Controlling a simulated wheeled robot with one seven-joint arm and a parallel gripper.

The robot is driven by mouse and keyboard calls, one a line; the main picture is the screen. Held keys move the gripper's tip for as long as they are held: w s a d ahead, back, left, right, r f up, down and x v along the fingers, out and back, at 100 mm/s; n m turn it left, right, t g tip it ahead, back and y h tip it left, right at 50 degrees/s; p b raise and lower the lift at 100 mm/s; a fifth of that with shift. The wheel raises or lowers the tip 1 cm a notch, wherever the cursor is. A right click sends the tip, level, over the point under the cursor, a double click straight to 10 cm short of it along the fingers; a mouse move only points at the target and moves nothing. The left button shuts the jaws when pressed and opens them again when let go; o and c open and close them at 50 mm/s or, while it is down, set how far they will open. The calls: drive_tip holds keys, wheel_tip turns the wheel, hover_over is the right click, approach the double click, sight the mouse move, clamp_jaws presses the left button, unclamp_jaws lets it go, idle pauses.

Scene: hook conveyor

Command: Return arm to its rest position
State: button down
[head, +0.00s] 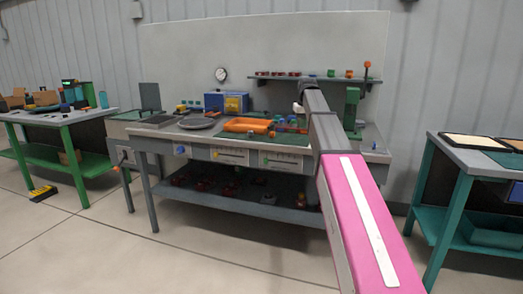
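My arm, with a pink and grey link nearest the camera, reaches from the bottom right up over the grey workbench (160,133). It is stretched out toward the back of the bench.
A blue box (213,102) and a dark round plate (197,123) are on the bench. A shelf (330,79) with small parts is behind. A green-legged table (60,117) stands left, a teal one (463,156) right. Open floor lies in front.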

drive_tip(key=s+f+m+g, duration=0.1)
drive_tip(key=s+f, duration=0.7)
drive_tip(key=f, duration=0.6)
drive_tip(key=s+f, duration=0.7)
drive_tip(key=f, duration=0.6)
drive_tip(key=s+f+m+g, duration=0.1)
drive_tip(key=s+f, duration=1.6)
drive_tip(key=s, duration=0.4)
drive_tip(key=shift+f, duration=0.25)
